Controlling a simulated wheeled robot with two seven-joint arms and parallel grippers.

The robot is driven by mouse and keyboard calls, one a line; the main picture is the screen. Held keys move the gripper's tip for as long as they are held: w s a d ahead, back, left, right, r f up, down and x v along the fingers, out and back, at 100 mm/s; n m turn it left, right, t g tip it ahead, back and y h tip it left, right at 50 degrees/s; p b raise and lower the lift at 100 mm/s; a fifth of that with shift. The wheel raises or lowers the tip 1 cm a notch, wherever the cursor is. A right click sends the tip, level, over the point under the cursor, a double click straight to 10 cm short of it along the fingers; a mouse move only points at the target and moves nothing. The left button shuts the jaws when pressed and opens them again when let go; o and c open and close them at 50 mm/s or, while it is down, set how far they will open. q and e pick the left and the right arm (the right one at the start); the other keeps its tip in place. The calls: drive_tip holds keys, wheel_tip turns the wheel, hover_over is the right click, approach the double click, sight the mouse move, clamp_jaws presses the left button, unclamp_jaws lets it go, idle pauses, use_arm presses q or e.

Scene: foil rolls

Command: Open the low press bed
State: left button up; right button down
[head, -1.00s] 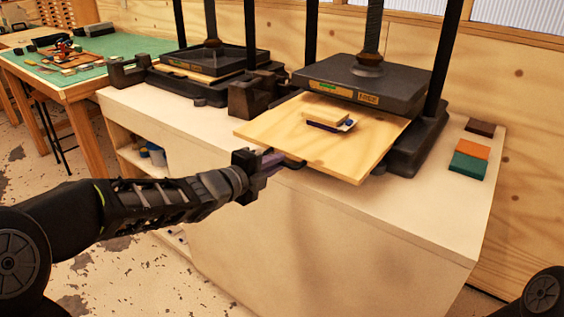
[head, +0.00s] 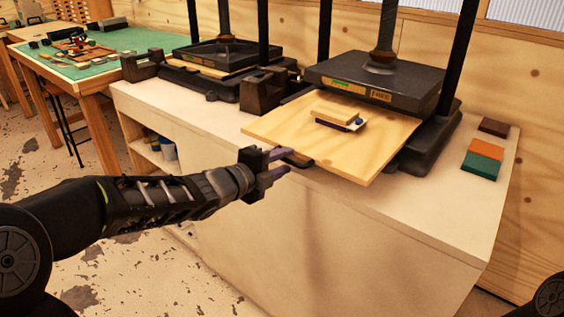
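The nearer press (head: 375,78) has a black platen with green and yellow labels. Its pale wooden bed (head: 365,165) sticks well out toward me over the bench. A small block stack (head: 341,117) lies on the bed. A dark handle (head: 299,160) shows at the bed's front left edge. My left gripper (head: 281,163) is just left of the handle, fingers apart and empty, with the tips close to the handle; whether they touch it I cannot tell. My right gripper is out of view; only part of my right arm shows at the lower right.
A second black press (head: 215,52) stands further left on the white bench (head: 440,215), with its bed in. Brown, orange and green blocks (head: 482,164) lie at the bench's right. A green-topped table (head: 95,67) stands at the far left. Open floor lies front left.

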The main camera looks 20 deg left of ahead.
use_arm(q)
drive_tip(key=p+v, duration=0.1)
drive_tip(key=v, duration=0.6)
drive_tip(key=shift+s+a, duration=0.15)
drive_tip(key=shift+s, duration=0.25)
